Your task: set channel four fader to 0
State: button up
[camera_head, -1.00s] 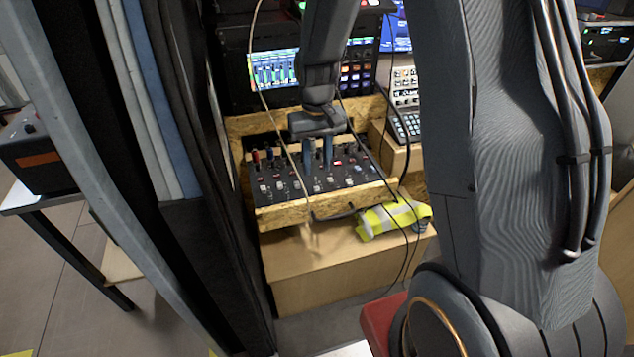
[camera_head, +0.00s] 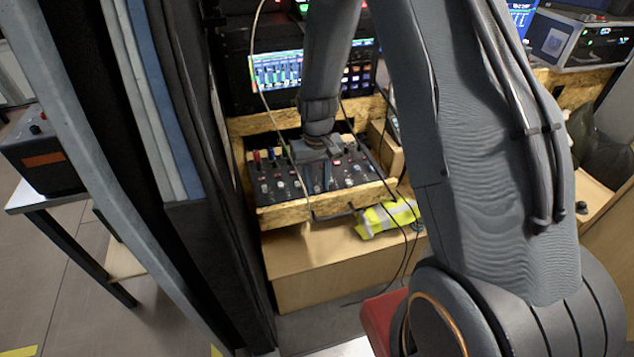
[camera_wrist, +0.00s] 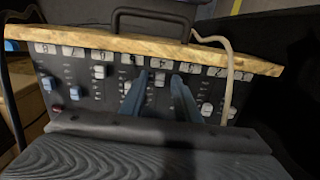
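The mixer panel (camera_head: 300,195) is a dark board with rows of fader caps, knobs and a wooden front rail. In the wrist view it appears upside down, with number labels along the wooden edge. The channel four fader cap (camera_wrist: 159,79) is pale and sits below the 4 label (camera_wrist: 160,63), fairly near the wooden edge. My gripper (camera_wrist: 159,76) is open, its two blue-grey fingers on either side of that cap. A gap shows on each side, so they seem not to touch it. The head view shows my gripper (camera_head: 326,182) low over the panel, partly hiding it.
Neighbouring caps, such as the channel five cap (camera_wrist: 126,87), stand close to my fingers. A black handle (camera_wrist: 155,18) sticks out from the wooden rail (camera_wrist: 110,39). Loose cables (camera_head: 289,150) hang across the panel. A yellow vest (camera_head: 385,217) lies in front.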

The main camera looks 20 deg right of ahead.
grip_shut()
jog(key=shift+w+b, duration=0.9)
jog(key=shift+w, duration=1.55)
jog(key=shift+o, duration=0.6)
grip_release()
notch_tip(320, 180, up, 8)
jog(key=b, duration=0.1)
jog(key=shift+b, duration=0.4)
